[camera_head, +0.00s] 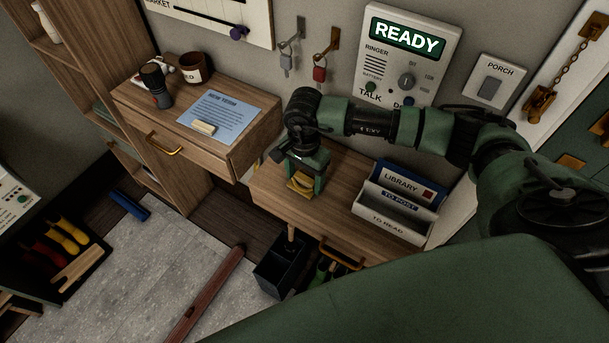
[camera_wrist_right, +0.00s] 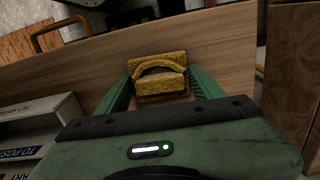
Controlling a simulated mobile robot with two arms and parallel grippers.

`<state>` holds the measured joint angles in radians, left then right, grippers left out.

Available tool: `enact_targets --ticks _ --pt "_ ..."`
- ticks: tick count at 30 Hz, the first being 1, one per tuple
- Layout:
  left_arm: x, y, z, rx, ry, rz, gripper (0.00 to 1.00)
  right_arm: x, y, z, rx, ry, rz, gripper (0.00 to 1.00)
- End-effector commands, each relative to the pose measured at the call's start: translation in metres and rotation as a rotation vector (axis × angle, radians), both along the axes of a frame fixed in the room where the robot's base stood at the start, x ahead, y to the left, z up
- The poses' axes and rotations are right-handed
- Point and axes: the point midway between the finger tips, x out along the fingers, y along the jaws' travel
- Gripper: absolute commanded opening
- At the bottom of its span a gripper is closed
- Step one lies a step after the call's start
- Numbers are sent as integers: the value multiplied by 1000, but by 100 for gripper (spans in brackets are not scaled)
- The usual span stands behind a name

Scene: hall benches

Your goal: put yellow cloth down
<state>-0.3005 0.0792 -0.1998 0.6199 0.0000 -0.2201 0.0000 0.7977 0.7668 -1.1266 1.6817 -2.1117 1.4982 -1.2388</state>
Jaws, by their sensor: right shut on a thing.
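The yellow cloth (camera_head: 301,184) is a small folded pad at the left part of the right-hand wooden bench top (camera_head: 340,187). My right gripper (camera_head: 303,176) points down over it and is shut on it. In the right wrist view the cloth (camera_wrist_right: 159,77) sits between the two green fingers of the gripper (camera_wrist_right: 161,94), with a raised fold across it. The cloth is on the bench top or very close above it; I cannot tell if it bears on the wood. My left gripper does not show.
A letter rack (camera_head: 398,213) stands to the right on the same bench. The higher left bench holds a blue sheet (camera_head: 222,116), a brown pot (camera_head: 193,68) and a dark torch-like object (camera_head: 156,86). A dark bin (camera_head: 280,268) stands on the floor below. Bare wood lies between cloth and rack.

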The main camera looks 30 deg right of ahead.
Motion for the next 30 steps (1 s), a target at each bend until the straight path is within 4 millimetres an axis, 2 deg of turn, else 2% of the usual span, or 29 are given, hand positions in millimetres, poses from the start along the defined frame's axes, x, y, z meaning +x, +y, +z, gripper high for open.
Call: enact_targets --ticks 11,12,14,27,30 --pt "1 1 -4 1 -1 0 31 1 0 -7 0 -1 -1 8" --pt "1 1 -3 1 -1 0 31 1 0 -5 0 -1 -1 75" --pt "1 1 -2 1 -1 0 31 0 0 -5 0 -1 -1 89" --pt "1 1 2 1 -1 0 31 1 0 -3 0 -3 -1 89" --pt "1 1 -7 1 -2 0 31 2 -1 12 0 -7 1 89"
